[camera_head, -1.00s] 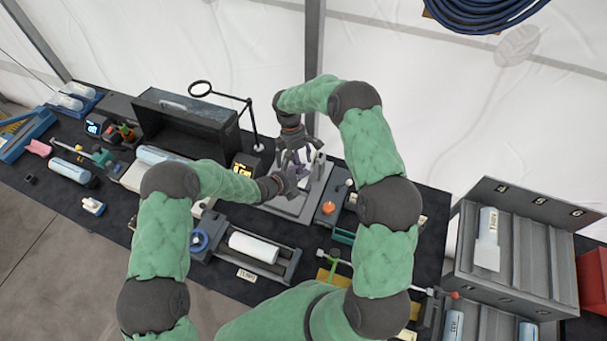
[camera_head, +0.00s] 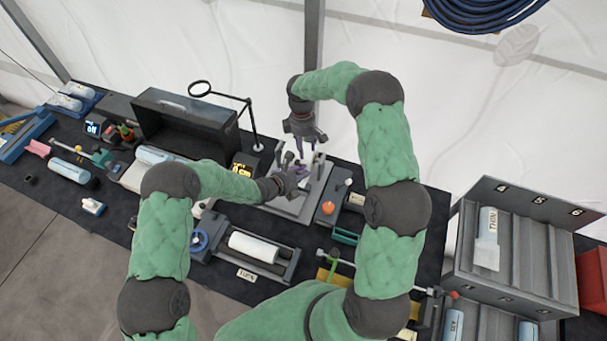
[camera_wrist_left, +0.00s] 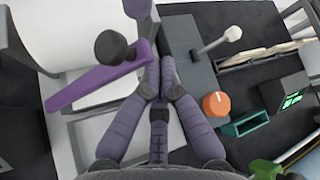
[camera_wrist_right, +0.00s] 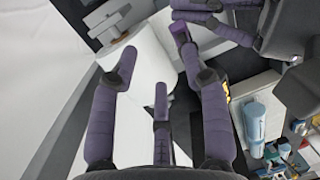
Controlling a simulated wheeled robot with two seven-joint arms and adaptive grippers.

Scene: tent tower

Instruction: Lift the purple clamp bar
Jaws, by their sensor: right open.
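The purple clamp bar (camera_wrist_left: 92,88) lies slantwise over a white cylinder in the left wrist view, with a dark knob (camera_wrist_left: 110,47) on it. My left gripper (camera_wrist_left: 160,65) has its fingertips close together by the bar's right end. I cannot tell whether they grip it. In the head view my left gripper (camera_head: 288,182) is low over the grey press-like stand (camera_head: 312,190). My right gripper (camera_head: 303,145) is above and behind it, pointing down. In the right wrist view my right gripper (camera_wrist_right: 153,45) is open, its fingers spread above the white cylinder (camera_wrist_right: 138,65).
An orange knob (camera_head: 328,208) is right of the stand. A magnifier on an arm (camera_head: 247,120) and a dark open case (camera_head: 185,120) stand to the left. A white roll in a holder (camera_head: 253,247) is in front. The two grippers are close together.

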